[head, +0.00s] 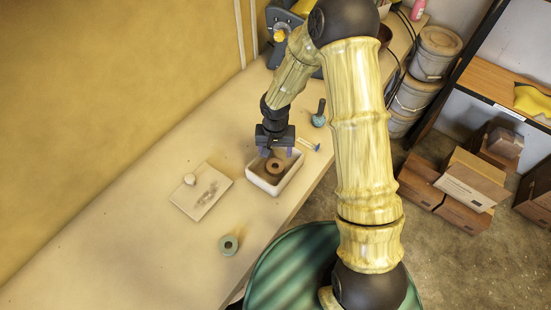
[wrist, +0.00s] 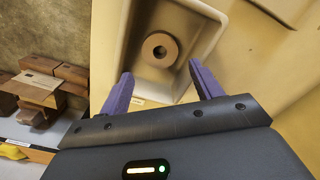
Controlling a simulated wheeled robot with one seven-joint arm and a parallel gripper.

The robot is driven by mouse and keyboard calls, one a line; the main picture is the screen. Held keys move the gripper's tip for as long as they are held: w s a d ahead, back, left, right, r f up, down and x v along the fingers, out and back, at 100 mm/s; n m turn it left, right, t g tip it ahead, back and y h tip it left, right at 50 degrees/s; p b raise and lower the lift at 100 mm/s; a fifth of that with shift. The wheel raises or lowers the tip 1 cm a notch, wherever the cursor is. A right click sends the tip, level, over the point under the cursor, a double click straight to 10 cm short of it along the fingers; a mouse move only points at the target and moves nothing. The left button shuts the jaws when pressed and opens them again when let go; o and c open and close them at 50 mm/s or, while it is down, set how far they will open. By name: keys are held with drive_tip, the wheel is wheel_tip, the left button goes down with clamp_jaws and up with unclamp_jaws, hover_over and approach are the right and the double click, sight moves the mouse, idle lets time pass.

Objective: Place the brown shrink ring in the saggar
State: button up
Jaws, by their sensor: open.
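The brown shrink ring (head: 274,166) lies flat inside the saggar (head: 272,187), a pale rectangular open box on the bench. In the wrist view the ring (wrist: 160,49) rests on the floor of the saggar (wrist: 204,42), apart from my fingers. My gripper (head: 274,153) is over the far end of the saggar. Its purple fingers are spread and empty in the wrist view (wrist: 160,88). The fingertips partly cover the saggar's far part in the head view.
A green ring (head: 229,244) lies on the bench at the near left. A pale board (head: 202,198) with a small round piece (head: 190,179) lies left of the saggar.

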drive_tip(key=shift+r, duration=2.15)
drive_tip(key=s+d+r+t, duration=0.2)
drive_tip(key=s+d+r, duration=1)
drive_tip(key=d+r, duration=0.1)
drive_tip(key=shift+s+d+r+n+t, duration=0.3)
drive_tip(key=shift+d+r+n, duration=0.1)
drive_tip(key=shift+r, duration=0.4)
drive_tip(key=shift+w+a, duration=0.1)
